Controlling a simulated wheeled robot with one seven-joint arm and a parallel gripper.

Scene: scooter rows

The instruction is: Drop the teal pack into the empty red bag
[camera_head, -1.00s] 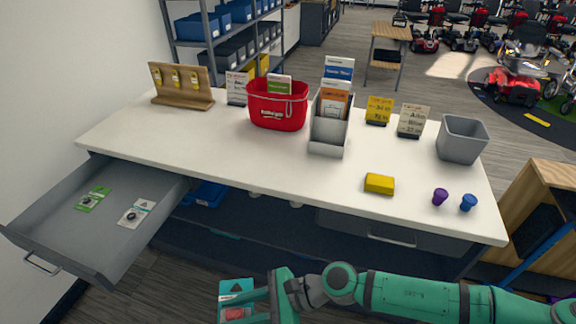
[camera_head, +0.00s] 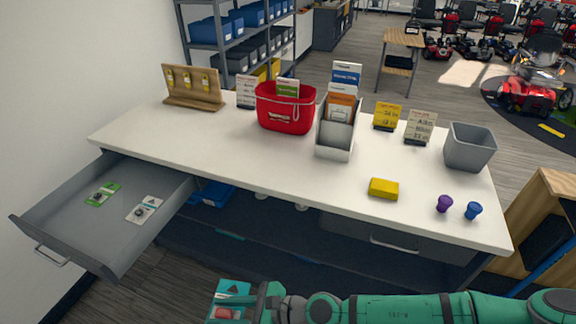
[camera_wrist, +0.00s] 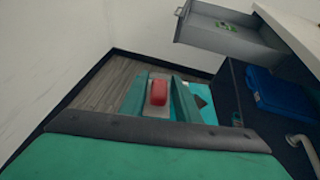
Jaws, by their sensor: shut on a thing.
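The teal pack (camera_head: 232,288), a teal and white card with a red blister, is in my gripper (camera_head: 240,304) at the bottom of the head view, low in front of the counter. In the wrist view the teal card (camera_wrist: 206,108) shows beside the fingers, and the red blister lies between them. My gripper (camera_wrist: 160,98) is shut on it. The red bag (camera_head: 284,112) stands upright on the counter at the back, well away from my gripper. A green-topped card shows at its opening; I cannot tell whether it is inside or behind.
An open grey drawer (camera_head: 72,222) with two small packs juts out at the left. A grey card holder (camera_head: 335,150) stands right of the bag. A yellow block (camera_head: 384,188), purple and blue knobs and a grey bin (camera_head: 468,148) are at the right. The counter's front middle is clear.

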